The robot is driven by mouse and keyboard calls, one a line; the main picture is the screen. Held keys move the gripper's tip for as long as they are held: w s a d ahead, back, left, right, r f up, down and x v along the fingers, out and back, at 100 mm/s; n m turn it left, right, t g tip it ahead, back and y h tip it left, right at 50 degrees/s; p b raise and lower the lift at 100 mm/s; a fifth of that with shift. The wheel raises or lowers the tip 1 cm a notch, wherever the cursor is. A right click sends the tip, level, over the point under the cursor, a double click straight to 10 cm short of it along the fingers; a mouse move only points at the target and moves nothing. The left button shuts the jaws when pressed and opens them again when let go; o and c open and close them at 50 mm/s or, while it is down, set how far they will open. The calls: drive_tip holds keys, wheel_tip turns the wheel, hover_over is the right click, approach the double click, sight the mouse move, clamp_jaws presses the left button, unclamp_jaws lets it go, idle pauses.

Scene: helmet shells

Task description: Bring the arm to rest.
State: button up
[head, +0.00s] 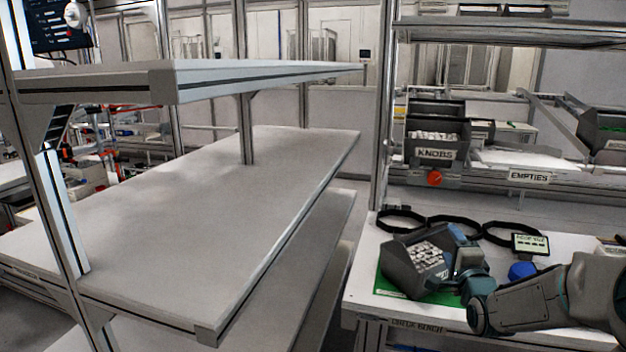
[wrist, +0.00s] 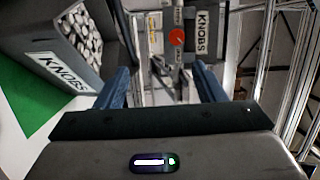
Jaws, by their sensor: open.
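My gripper (head: 457,238) is over the bench at the right of the head view, close beside a grey bin of knobs. In the wrist view its two blue fingers (wrist: 162,85) stand apart with nothing between them. My arm reaches in from the right edge of the head view, low over the bench and bent. The grey bin (head: 399,271) holds pale knobs and sits tilted on a green mat (head: 386,291). In the wrist view this bin (wrist: 30,28), labelled KNOBS, lies left of the fingers. Whether the gripper touches it is unclear.
The white bench (head: 365,264) carries black rings (head: 402,220), a small sign (head: 530,244) and a blue item (head: 522,270). Behind it is a rack with another KNOBS bin (head: 436,122) and an EMPTIES label (head: 529,177). A large, mostly bare grey shelf (head: 190,205) fills the left.

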drive_tip(key=s+a+f+n+g+p, duration=0.1)
drive_tip(key=s+a+n+g+p, duration=0.4)
drive_tip(key=s+a+n+g, duration=0.35)
drive_tip(key=s+a+r+n+g+p, duration=0.1)
drive_tip(key=s+a+n+g, duration=0.1)
drive_tip(key=s, duration=0.5)
drive_tip(key=s+a+r+n+g+p, duration=0.1)
drive_tip(key=s+a+n+g+p, duration=0.1)
drive_tip(key=s, duration=0.6)
drive_tip(key=s+a+r+n+g+y+p, duration=0.1)
drive_tip(key=s+a+n+g, duration=0.2)
drive_tip(key=s, duration=0.5)
drive_tip(key=shift+a+r+n+p, duration=0.35)
drive_tip(key=shift+a+n, duration=0.35)
drive_tip(key=shift+n, duration=0.35)
drive_tip(key=shift+s, duration=0.1)
